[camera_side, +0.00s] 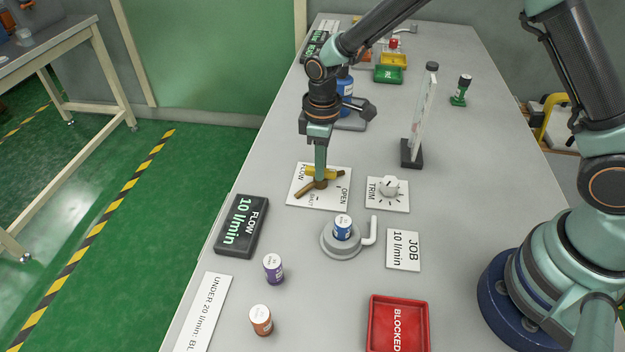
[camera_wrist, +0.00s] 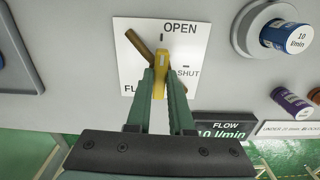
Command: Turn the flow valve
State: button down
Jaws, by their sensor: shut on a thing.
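The flow valve sits on a white plate (camera_side: 334,199) marked FLOW, OPEN and SHUT. It has a brown-brass bar (camera_side: 305,189) lying slantwise and a yellow handle (camera_side: 337,174). In the wrist view the yellow handle (camera_wrist: 161,62) stands between my fingertips, roughly in line with the OPEN tick above it, and the brass bar (camera_wrist: 137,42) slants to the upper left. My gripper (camera_side: 320,174) reaches down from above and is shut on the yellow handle. The fingers hide part of the valve. The black display (camera_side: 241,226) reads FLOW 10 l/min.
A TRIM knob (camera_side: 389,187) stands right of the valve. In front are a blue-labelled canister (camera_side: 343,228) on a round grey stand, a JOB card (camera_side: 403,250) reading 10 l/min, a purple canister (camera_side: 274,269), an orange canister (camera_side: 261,320) and a red BLOCKED tray (camera_side: 371,325). A clear column (camera_side: 423,110) rises behind.

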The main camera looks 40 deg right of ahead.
jog(key=shift+n, duration=0.3)
jog(key=c, duration=0.8)
grip_release()
notch_tip(320, 180, up, 12)
